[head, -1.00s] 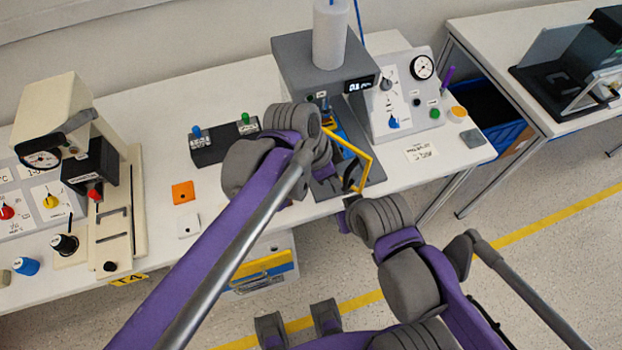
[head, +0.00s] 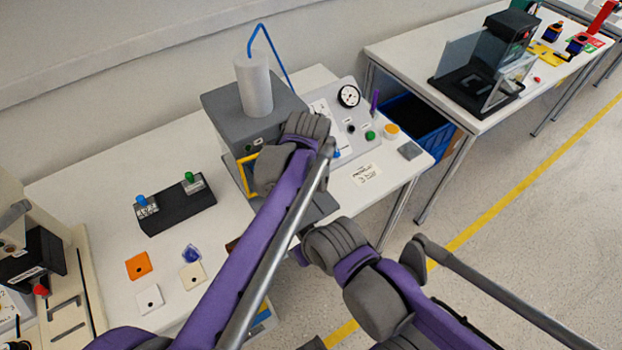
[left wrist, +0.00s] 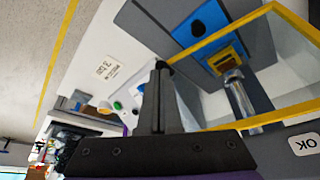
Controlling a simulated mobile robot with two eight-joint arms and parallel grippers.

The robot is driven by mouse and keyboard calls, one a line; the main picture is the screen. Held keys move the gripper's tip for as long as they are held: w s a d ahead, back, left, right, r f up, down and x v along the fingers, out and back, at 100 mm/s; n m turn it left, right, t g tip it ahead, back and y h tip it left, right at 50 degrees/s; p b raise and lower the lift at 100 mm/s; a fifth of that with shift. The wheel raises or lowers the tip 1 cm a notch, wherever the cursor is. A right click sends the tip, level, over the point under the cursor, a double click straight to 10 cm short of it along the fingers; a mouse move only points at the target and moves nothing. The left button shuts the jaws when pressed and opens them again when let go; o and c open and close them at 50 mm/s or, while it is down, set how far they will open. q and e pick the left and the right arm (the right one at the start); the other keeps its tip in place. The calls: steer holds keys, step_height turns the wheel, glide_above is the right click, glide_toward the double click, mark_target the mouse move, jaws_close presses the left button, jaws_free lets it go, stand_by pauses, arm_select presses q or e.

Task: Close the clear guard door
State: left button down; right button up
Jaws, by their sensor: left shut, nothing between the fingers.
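The guard door is a clear panel in a yellow frame (head: 246,176) on the grey machine (head: 225,105). In the head view its left part shows at the machine's front, and my left arm hides the rest. In the left wrist view the yellow frame (left wrist: 265,119) runs across the right side, with the machine's blue plate (left wrist: 203,30) showing near it. My left gripper (left wrist: 162,68) is shut and empty, its fingertips close to the frame. I cannot tell whether they touch it. Its fingers are hidden in the head view.
A panel with a gauge (head: 348,96) and buttons stands right of the machine. A black block with blue and green knobs (head: 175,210) and small square tiles (head: 138,265) lie to the left. A blue bin (head: 415,125) sits between the tables.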

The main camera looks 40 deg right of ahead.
arm_select(q)
steer(key=shift+w+d, duration=0.3)
steer(key=shift+w, duration=0.3)
steer(key=shift+w+d, duration=0.25)
steer(key=shift+w, duration=0.35)
